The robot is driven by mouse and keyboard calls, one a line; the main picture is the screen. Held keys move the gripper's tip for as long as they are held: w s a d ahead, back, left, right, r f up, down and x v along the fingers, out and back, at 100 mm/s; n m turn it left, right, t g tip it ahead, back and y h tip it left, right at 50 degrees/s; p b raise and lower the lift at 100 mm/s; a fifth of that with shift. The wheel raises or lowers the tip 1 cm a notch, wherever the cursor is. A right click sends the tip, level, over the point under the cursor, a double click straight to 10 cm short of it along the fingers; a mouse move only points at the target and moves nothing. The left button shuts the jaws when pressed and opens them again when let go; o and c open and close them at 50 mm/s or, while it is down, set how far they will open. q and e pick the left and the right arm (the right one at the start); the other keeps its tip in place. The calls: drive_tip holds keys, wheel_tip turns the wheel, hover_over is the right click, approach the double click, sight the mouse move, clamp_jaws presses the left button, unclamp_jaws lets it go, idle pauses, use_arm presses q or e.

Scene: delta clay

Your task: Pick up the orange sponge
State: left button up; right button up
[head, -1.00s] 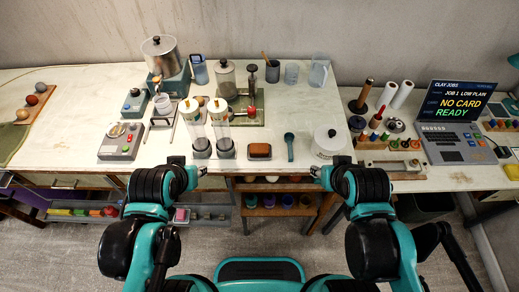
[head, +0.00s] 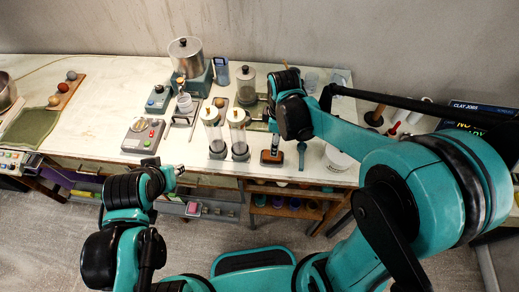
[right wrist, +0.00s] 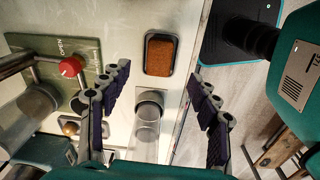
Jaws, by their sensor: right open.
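The orange sponge (head: 271,158) lies in a small dark tray near the front edge of the white table in the head view. In the right wrist view the sponge (right wrist: 160,54) shows whole in its dark-rimmed tray, upper middle, ahead of my fingers. My right gripper (right wrist: 160,80) is open and empty, its two fingers apart on either side of the view. In the head view the right gripper (head: 274,138) is above the sponge, partly hidden by its own arm. My left gripper (head: 179,170) is at the table's front edge, away from the sponge; its jaw opening is too small to tell.
Two clear cylinders (head: 238,135) stand left of the sponge; a teal-handled tool (head: 302,156) lies to its right. A white pot (head: 337,160) is farther right. A green plate with a red knob (right wrist: 70,67) shows in the right wrist view.

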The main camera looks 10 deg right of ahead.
drive_tip(key=shift+w+a+f+n, duration=0.25)
drive_tip(key=shift+w+a+n, duration=0.1)
drive_tip(key=shift+a+n, duration=0.05)
drive_tip(key=shift+a+f, duration=0.15)
drive_tip(key=shift+f, duration=0.15)
drive_tip(key=f+b, duration=0.1)
drive_tip(key=f, duration=0.4)
drive_tip(key=f+b, duration=0.1)
drive_tip(key=f, duration=0.1)
drive_tip(key=shift+s+d+f+b, duration=0.1)
drive_tip(key=shift+d+f+b, duration=0.2)
drive_tip(key=shift+d, duration=0.1)
use_arm(q)
drive_tip(key=shift+s+a+f, duration=0.1)
drive_tip(key=shift+a+f, duration=0.05)
drive_tip(key=shift+f, duration=0.4)
drive_tip(key=shift+s+a+f, duration=0.1)
drive_tip(key=shift+a+f, duration=0.05)
drive_tip(key=shift+f, duration=0.4)
use_arm(e)
drive_tip(key=shift+r, duration=0.1)
drive_tip(key=c, duration=0.9)
